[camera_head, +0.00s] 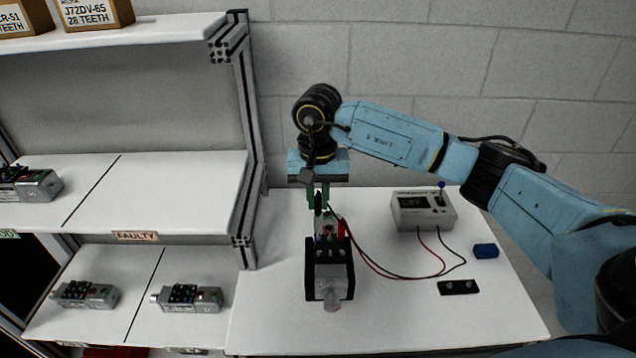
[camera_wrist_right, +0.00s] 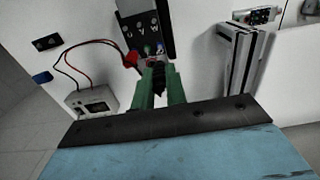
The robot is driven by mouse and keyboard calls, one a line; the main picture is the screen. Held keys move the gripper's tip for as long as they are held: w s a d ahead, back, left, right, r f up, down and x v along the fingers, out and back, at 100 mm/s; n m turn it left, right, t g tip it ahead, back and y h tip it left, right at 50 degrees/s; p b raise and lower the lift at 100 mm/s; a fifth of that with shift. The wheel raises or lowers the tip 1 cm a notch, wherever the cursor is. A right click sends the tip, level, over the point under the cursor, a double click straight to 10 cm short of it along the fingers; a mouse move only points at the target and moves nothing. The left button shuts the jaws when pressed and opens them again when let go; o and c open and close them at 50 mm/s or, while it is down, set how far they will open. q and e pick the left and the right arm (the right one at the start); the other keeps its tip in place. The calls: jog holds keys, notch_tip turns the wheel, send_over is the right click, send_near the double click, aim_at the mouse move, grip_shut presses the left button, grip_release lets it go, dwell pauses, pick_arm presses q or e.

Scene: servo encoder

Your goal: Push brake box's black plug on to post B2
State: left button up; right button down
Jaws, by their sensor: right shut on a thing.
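The brake box (camera_head: 423,210) is a pale box with a dark display on the right of the table; it also shows in the right wrist view (camera_wrist_right: 92,103). Its red and black leads run left to a servo held in a black fixture (camera_head: 342,283). My right gripper (camera_head: 319,200) has green fingers pointing down just behind and above the servo's terminal end. It is shut on the black plug (camera_wrist_right: 159,78). The red plug (camera_wrist_right: 131,58) is at the terminals, beside the held plug. Post labels are too small to read, and contact between black plug and post cannot be told. My left gripper is not in view.
A shelf rack with a metal upright (camera_head: 244,150) stands left of the table, with several servos on its shelves. A blue block (camera_head: 485,251) and a black plate (camera_head: 458,287) lie on the right. The table's front right is clear.

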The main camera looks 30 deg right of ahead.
aim_at(318, 212)
jog(key=shift+f, duration=0.4)
jog(key=shift+f+b, duration=1.15)
jog(key=shift+f, duration=0.8)
jog(key=shift+f+b, duration=1.15)
jog(key=shift+f, duration=0.1)
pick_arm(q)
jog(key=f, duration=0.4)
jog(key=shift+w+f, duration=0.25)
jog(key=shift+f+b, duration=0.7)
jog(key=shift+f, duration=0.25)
pick_arm(e)
jog(key=shift+f, duration=0.2)
jog(key=c, duration=1.3)
grip_release()
jog(key=shift+c, duration=0.2)
